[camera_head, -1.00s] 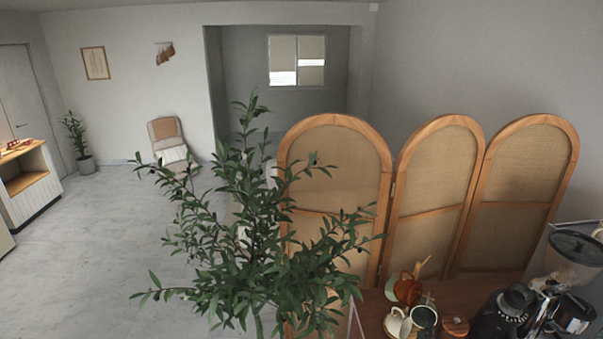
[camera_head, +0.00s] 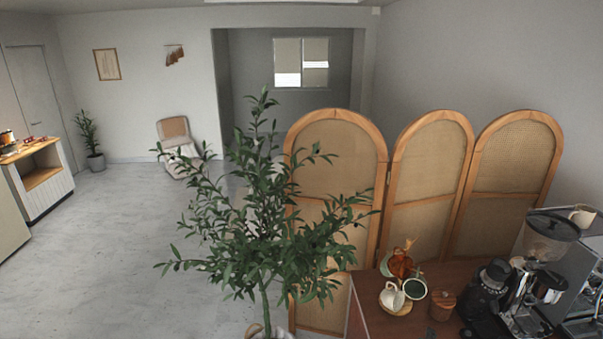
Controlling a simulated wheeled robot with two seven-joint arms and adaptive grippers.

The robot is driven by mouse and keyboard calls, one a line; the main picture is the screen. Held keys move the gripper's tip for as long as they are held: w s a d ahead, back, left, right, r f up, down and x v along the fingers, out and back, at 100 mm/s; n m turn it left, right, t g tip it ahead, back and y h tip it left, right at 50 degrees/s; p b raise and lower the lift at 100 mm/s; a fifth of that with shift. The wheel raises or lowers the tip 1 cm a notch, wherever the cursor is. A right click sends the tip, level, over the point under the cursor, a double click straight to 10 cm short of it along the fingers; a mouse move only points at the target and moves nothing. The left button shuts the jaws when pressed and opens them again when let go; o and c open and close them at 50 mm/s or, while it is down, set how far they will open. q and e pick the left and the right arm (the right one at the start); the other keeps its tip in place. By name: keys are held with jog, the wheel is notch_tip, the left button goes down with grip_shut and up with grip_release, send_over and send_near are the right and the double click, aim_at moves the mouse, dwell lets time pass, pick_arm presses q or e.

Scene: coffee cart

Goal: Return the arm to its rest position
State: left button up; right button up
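Neither of my arms nor my grippers shows in the head view, so their pose and what they hold are hidden. The coffee cart's brown wooden top (camera_head: 450,279) is in the lower right. On it stand a white cup (camera_head: 391,296), a dark green cup (camera_head: 414,288), a brown lidded jar (camera_head: 442,305) and an amber glass vessel (camera_head: 400,264). A black coffee grinder (camera_head: 545,245) stands at the right.
A three-panel rattan screen (camera_head: 338,160) stands behind the cart. A chair (camera_head: 178,150) and a cabinet (camera_head: 42,180) are farther left. The pale floor (camera_head: 110,235) at the left is clear.

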jog(key=s+f+m+g+y, duration=0.3)
jog(key=s+f+m+g, duration=0.25)
jog(key=s+f, duration=1)
jog(key=s+f+m+g+y, duration=0.15)
jog(key=s+f, duration=0.25)
jog(key=s, duration=0.4)
jog(key=s+f+m+g+y, duration=0.15)
jog(key=s+f, duration=0.25)
jog(key=s, duration=0.4)
notch_tip(320, 180, down, 32)
jog(key=a+g+b, duration=0.1)
jog(key=g+b, duration=0.1)
jog(key=b, duration=0.3)
pick_arm(q)
notch_tip(320, 180, down, 10)
jog(key=b, duration=0.5)
jog(key=shift+s, duration=0.4)
pick_arm(e)
jog(key=s+f+g, duration=0.1)
jog(key=s+f, duration=2)
jog(key=f, duration=0.4)
jog(key=shift+a+f+n, duration=0.15)
jog(key=shift+a+n, duration=0.1)
jog(key=shift+n, duration=0.2)
pick_arm(q)
jog(key=shift+f, duration=0.1)
pick_arm(e)
jog(key=shift+s, duration=0.1)
